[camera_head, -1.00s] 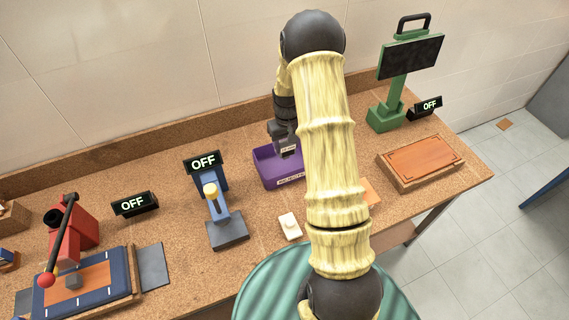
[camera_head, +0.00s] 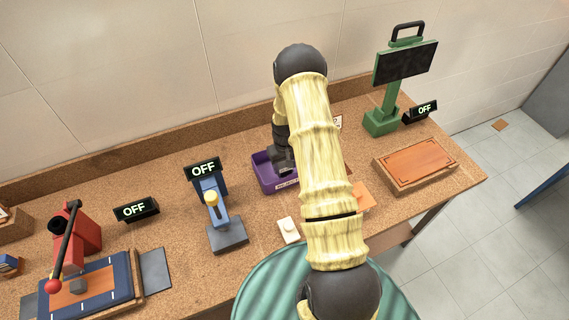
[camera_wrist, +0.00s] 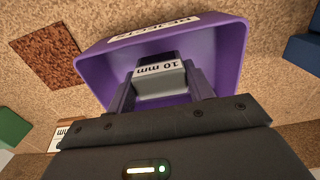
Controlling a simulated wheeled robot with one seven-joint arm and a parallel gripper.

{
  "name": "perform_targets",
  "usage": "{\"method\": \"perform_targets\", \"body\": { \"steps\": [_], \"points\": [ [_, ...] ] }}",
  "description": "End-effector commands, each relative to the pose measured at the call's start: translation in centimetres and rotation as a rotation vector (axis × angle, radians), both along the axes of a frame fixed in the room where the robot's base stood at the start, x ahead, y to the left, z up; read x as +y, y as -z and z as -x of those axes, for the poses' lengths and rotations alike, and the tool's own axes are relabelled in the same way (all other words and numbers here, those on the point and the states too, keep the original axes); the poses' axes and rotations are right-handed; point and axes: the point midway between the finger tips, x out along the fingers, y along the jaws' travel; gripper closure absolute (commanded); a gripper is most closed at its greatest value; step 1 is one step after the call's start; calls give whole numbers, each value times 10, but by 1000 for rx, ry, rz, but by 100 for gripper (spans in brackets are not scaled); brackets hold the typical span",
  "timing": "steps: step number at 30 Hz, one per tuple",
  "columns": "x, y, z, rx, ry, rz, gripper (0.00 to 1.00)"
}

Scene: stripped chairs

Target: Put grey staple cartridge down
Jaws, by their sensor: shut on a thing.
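The grey staple cartridge (camera_wrist: 160,80) has a white label reading "10 mm". In the wrist view it sits between the two fingers of my gripper (camera_wrist: 160,92), which is shut on it. The cartridge and fingertips are inside the outline of the purple bin (camera_wrist: 225,50), whose label reads "REJECTS". Whether the cartridge touches the bin's floor cannot be told. In the head view my gripper (camera_head: 284,164) reaches down into the purple bin (camera_head: 262,176), and my arm hides part of the bin's right side.
A blue stapler-like device (camera_head: 218,215) stands left of the bin, with an OFF sign (camera_head: 204,169) behind. A white block (camera_head: 288,230) lies in front. A green scale (camera_head: 382,119) and a wooden board (camera_head: 416,163) are at the right. A red press (camera_head: 75,235) is far left.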

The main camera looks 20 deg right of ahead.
Motion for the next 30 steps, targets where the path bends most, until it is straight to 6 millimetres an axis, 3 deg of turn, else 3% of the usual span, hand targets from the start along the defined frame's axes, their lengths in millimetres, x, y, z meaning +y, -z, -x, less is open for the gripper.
{"method": "perform_targets", "body": {
  "steps": [14,15,17,18,30],
  "points": [
    [-1,10,0,-2,2,0,93],
    [-1,9,0,-2,2,0,42],
    [-1,9,0,-1,2,0,30],
    [-1,9,0,-1,2,0,26],
    [-1,3,0,-2,1,0,26]
  ]
}}
